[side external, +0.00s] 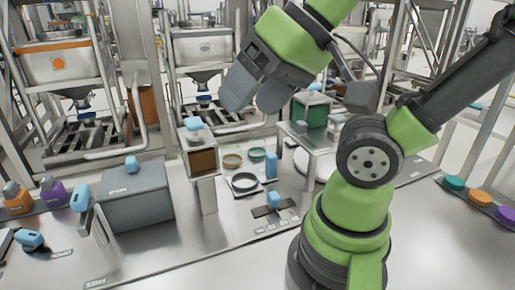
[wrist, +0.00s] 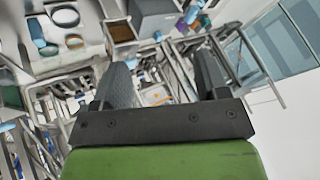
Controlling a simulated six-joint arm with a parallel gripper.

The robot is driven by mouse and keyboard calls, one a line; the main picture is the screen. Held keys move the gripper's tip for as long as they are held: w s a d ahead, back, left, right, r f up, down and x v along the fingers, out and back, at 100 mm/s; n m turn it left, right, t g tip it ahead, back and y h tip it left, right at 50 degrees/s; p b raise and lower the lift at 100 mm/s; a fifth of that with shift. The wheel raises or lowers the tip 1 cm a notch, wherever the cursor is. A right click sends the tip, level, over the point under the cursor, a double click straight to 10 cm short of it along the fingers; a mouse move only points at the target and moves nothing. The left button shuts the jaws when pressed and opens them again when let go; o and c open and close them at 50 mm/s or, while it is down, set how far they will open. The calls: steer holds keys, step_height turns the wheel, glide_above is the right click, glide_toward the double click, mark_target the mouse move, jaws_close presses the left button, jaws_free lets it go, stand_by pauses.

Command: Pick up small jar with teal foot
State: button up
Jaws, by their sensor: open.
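My gripper (side external: 256,96) is high above the bench in the side view, with its two grey fingers apart and nothing between them. In the wrist view my gripper (wrist: 163,82) is also open and empty, facing the racks and floor. I cannot pick out a small jar with a teal foot for certain in either view. A teal ring (side external: 257,153) lies on the bench below my gripper, beside a brown ring (side external: 232,161) and a larger dark ring (side external: 245,183).
A blue upright piece (side external: 271,167) stands by the rings. An amber-fronted box (side external: 203,161) and a grey box (side external: 136,196) stand to the left, and a green box (side external: 310,112) sits on a raised stand. Teal, orange and purple discs (side external: 480,198) lie at right.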

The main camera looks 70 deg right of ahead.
steer(key=o, duration=0.4)
steer(key=shift+c, duration=0.2)
steer(key=m+g+h, duration=0.6)
steer(key=m, duration=0.5)
glide_above(256, 138)
steer(key=a, duration=0.7)
step_height(256, 138, down, 14)
steer(key=shift+m+g, duration=0.3)
steer(key=shift+m, duration=0.3)
steer(key=d+f, duration=0.1)
steer(key=f, duration=0.1)
steer(key=d+f, duration=0.2)
steer(key=f, duration=0.1)
steer(key=d+f, duration=0.2)
steer(key=f, duration=0.1)
steer(key=shift+s+d, duration=0.15)
steer(key=shift+d, duration=0.05)
steer(key=shift+h, duration=0.3)
steer(key=shift+x, duration=3.45)
